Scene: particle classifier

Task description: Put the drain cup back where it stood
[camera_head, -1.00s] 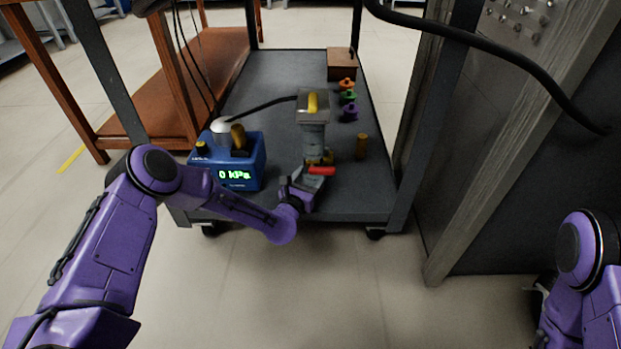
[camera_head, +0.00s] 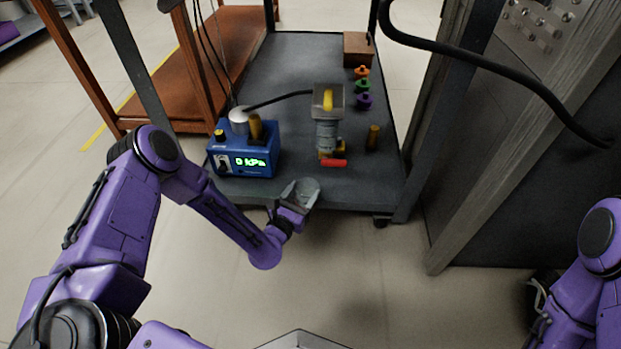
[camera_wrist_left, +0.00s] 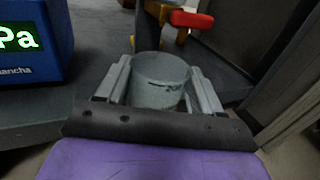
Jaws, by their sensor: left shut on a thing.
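The drain cup is a grey, open-topped cup (camera_head: 308,186) near the front edge of the cart in the head view. The left wrist view shows it upright (camera_wrist_left: 158,85) between both fingers. My left gripper (camera_head: 298,194) is shut on it. The cup is in front of the grey column (camera_head: 326,133) with the red-handled valve (camera_head: 334,163), apart from it. The cup's underside is hidden.
A blue pressure box (camera_head: 243,160) reading 0 kPa stands left of the column. A brass cylinder (camera_head: 373,138), several coloured knobbed pieces (camera_head: 363,87) and a brown box (camera_head: 357,50) stand on the right side of the cart (camera_head: 290,65). A black hose hangs above right.

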